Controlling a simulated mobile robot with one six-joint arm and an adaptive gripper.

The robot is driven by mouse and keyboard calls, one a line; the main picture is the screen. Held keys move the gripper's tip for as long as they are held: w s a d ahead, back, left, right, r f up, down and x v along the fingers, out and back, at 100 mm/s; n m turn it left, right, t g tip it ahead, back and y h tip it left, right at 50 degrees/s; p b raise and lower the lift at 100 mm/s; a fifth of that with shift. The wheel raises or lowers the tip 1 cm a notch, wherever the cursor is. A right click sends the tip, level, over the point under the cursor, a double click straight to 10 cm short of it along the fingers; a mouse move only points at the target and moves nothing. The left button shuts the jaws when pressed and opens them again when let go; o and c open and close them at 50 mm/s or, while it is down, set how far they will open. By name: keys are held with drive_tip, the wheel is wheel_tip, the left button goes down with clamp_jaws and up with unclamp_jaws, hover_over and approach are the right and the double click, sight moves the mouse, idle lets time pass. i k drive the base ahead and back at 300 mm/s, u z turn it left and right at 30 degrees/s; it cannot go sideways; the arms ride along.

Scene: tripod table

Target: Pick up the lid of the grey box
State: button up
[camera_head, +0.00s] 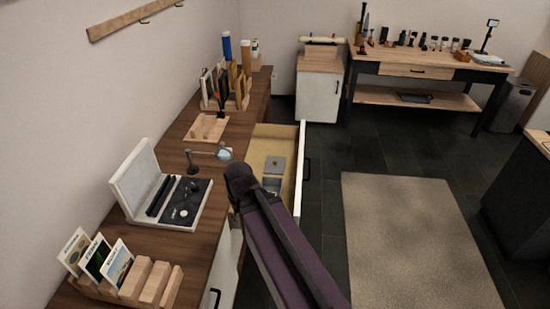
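A grey flat square piece (274,166) with a small dark mark on top lies in the open drawer (301,160) of the wooden desk. It looks like the lid of the grey box. A second grey piece (271,184), probably the box body, shows just in front of it, partly hidden by my arm. I cannot tell whether the two touch. My purple and dark arm rises from the bottom and ends in a dark rounded joint left of the drawer's near end. My gripper's fingers do not show.
On the desk are an open white case (142,190), a wooden card rack (130,288), a wooden tray (207,128) and a small stand with a glass piece (223,154). The drawer's raised white front stands on the right. Floor and a beige rug (410,235) are clear.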

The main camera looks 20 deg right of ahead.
sight(274, 165)
drive_tip(key=z, duration=0.35)
drive_tip(key=i, duration=0.9)
drive_tip(key=z, duration=0.35)
